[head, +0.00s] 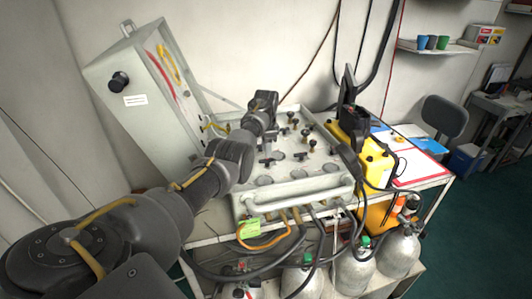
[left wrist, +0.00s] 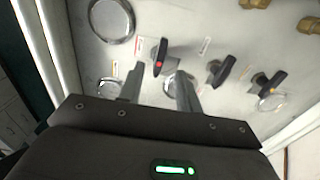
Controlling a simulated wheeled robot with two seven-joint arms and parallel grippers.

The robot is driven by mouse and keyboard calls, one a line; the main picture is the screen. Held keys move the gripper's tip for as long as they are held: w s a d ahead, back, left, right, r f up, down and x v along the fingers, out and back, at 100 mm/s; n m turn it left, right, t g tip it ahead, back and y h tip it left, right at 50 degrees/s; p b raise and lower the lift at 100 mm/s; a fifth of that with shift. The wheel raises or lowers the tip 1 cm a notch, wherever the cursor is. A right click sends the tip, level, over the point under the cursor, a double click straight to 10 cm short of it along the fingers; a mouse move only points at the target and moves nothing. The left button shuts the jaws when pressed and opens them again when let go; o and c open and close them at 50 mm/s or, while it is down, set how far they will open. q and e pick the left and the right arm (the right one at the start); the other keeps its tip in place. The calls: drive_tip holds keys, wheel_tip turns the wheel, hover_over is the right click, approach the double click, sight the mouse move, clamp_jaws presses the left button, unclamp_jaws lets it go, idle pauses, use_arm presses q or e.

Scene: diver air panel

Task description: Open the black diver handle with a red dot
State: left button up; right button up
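The black handle with a red dot (left wrist: 160,57) stands on the light grey panel face (left wrist: 225,105) in the left wrist view. My left gripper (left wrist: 158,78) is open, with its two fingers apart. The handle shows just past the fingertips, roughly between them; I cannot tell whether they touch it. In the head view my left gripper (head: 263,105) is over the far left part of the air panel (head: 318,186). I cannot make out the red dot there. My right gripper is not in view.
Two more black handles (left wrist: 221,70) (left wrist: 268,84) stand right of the red-dotted one. A round gauge (left wrist: 111,19) and brass fittings (left wrist: 254,4) are near. A yellow case (head: 372,160) stands right of the panel, and gas cylinders (head: 355,271) stand below with hoses.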

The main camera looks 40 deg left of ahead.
sight(266, 163)
use_arm(q)
drive_tip(key=shift+f, duration=1.9)
drive_tip(key=shift+d, duration=0.1)
clamp_jaws()
